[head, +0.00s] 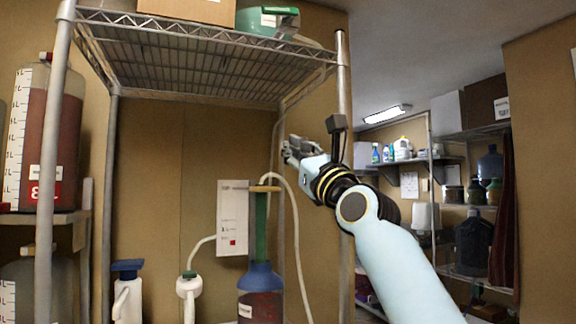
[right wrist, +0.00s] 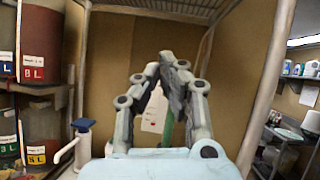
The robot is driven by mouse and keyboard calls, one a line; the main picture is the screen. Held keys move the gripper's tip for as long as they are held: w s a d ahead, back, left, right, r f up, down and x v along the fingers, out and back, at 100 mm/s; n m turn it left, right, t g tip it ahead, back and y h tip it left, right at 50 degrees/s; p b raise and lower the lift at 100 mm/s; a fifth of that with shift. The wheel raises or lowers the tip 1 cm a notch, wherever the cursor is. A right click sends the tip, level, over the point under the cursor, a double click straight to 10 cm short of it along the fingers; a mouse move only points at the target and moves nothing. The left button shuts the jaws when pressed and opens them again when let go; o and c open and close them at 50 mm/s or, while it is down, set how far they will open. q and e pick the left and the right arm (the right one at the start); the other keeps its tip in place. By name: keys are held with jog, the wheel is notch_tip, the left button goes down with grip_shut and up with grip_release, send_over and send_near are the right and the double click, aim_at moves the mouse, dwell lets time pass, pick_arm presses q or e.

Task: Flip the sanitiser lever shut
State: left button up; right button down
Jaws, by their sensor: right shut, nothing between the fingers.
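My right gripper (head: 290,150) is shut and empty, raised in front of the wire rack at the right of centre; in the right wrist view its fingers (right wrist: 166,66) meet at the tips. Below and left of it stands a green upright tube (head: 261,222) with a tan crossbar (head: 263,188) across its top; I cannot tell whether this bar is the sanitiser lever. The bar lies roughly level and apart from the gripper. A white panel (head: 231,232) with a small red square is behind it. In the right wrist view, the fingers partly hide the panel (right wrist: 153,115) and tube. My left gripper is out of view.
Below the tube is a blue-topped vessel (head: 260,279), with a white hose (head: 300,235) looping at its right. Pump bottles (head: 128,295) stand left. A rack post (head: 343,95) is close to my right arm. A wire shelf (head: 200,55) is overhead.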

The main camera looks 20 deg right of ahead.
aim_at(279, 13)
jog(key=s+r+n+t+y+p, duration=0.1)
jog(key=s+r, duration=0.1)
jog(key=r, duration=0.6)
jog(key=s+r+t+p, duration=0.1)
jog(key=s+r, duration=0.1)
jog(key=r, duration=0.6)
jog(key=p+x, duration=0.1)
jog(key=x, duration=0.8)
jog(key=shift+w+r+p, duration=0.15)
jog(key=shift+r+p, duration=0.2)
jog(key=shift+p, duration=0.05)
jog(key=r+p, duration=0.1)
jog(key=r, duration=0.1)
jog(key=r+p, duration=0.1)
jog(key=r, duration=0.1)
jog(key=shift+w+a, duration=0.1)
jog(key=shift+a, duration=0.3)
jog(key=shift+w, duration=0.15)
